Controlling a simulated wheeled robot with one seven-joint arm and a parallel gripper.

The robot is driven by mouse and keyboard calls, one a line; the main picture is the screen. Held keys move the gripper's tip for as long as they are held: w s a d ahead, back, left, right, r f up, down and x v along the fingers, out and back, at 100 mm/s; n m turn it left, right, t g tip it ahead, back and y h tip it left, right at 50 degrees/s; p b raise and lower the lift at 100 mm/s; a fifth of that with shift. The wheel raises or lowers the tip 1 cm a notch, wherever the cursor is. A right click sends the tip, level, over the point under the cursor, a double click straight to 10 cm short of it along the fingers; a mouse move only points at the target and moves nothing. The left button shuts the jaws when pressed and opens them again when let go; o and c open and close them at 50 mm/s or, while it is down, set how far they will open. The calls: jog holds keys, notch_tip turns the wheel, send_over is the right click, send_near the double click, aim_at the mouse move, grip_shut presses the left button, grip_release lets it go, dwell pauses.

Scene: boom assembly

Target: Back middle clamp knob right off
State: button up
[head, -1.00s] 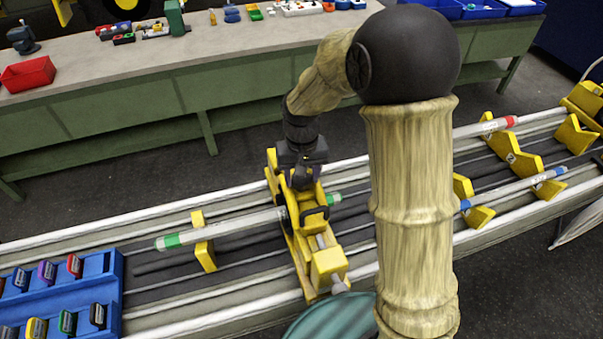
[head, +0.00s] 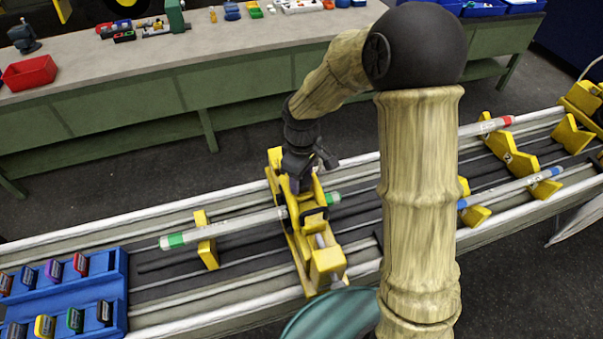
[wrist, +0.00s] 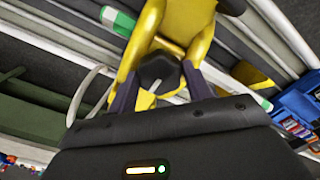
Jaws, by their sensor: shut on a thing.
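The yellow middle clamp (head: 326,262) stands across the rail bench (head: 200,290). A grey tube with green ends (head: 240,222) passes through it. My gripper (head: 303,187) is at the clamp's back end, seen from above and partly hiding it. In the wrist view, the two fingers of my gripper (wrist: 160,80) are closed around a dark knob (wrist: 158,66) at the yellow clamp body (wrist: 178,25). The knob's far side and its thread are hidden.
A yellow support (head: 206,242) holds the tube at the left. Blue bins (head: 110,285) with coloured parts stand at the bench's left end. Tubes with red (head: 490,126) and blue ends (head: 510,188) lie in yellow supports at the right. A green workbench (head: 130,115) stands behind.

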jog(key=shift+n, duration=0.4)
jog(key=o, duration=1)
jog(key=shift+r, duration=0.1)
notch_tip(320, 180, up, 17)
jog(key=shift+r+b, duration=0.1)
jog(key=shift+b, duration=1)
